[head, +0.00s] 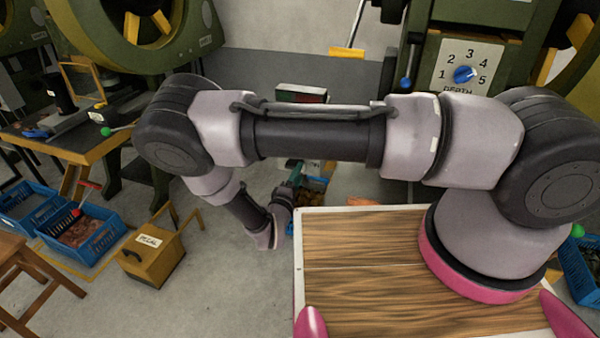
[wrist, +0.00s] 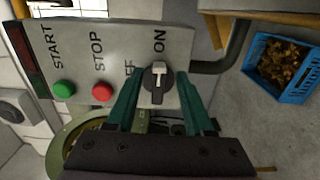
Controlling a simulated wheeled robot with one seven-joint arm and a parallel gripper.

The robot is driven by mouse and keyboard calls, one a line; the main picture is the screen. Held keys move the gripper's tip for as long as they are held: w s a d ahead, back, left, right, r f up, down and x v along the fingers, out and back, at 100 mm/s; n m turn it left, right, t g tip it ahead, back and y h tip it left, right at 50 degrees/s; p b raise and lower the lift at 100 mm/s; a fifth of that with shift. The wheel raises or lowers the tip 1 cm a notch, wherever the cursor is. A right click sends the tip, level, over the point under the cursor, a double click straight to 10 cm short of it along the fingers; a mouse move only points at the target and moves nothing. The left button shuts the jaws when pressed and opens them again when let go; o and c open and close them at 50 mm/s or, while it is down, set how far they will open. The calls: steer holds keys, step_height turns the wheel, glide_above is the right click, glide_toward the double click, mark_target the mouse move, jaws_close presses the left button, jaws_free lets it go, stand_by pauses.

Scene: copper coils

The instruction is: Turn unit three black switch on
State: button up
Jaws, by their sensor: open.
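In the wrist view a grey control panel (wrist: 112,42) carries a black rotary switch (wrist: 158,82) with a light pointer mark. The switch sits by the label ON and a partly hidden label, of which the letter F shows. My gripper (wrist: 166,88) is open, with its green fingers on either side of the switch; I cannot tell whether they touch it. In the head view my gripper (head: 292,176) is small and low beyond my arm, and the black switch cannot be made out there. No unit number is readable on the panel.
A green button (wrist: 64,89) and a red button (wrist: 102,92) sit left of the switch, under START and STOP. A blue crate of brass-coloured pieces (wrist: 250,64) is at the right. In the head view a yellow pedal box (head: 155,262) stands on the floor at the left.

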steer(key=v, duration=0.8)
steer(key=shift+s, duration=0.3)
steer(key=shift+a, duration=0.1)
steer(key=w+d+r+m+g+h, duration=0.1)
steer(key=w+d+r+m+g, duration=0.1)
steer(key=d+r+m+g, duration=0.8)
steer(key=w+d+r+m+g+h, duration=0.15)
steer(key=d+r+g, duration=0.4)
steer(key=r, duration=1.05)
steer(key=s+d+r+m+t+y, duration=0.2)
steer(key=s+d+r+y, duration=0.1)
steer(key=r, duration=0.5)
steer(key=s+d+r+m+t+y, duration=0.1)
steer(key=s+d+r+y, duration=0.3)
steer(key=r, duration=0.4)
steer(key=s+d+r+m+t+y, duration=0.2)
steer(key=s+d+r+m+y, duration=0.1)
steer(key=r, duration=0.6)
steer(key=shift+s+d+t+y, duration=0.35)
steer(key=shift+s+d, duration=0.05)
steer(key=shift+s, duration=0.5)
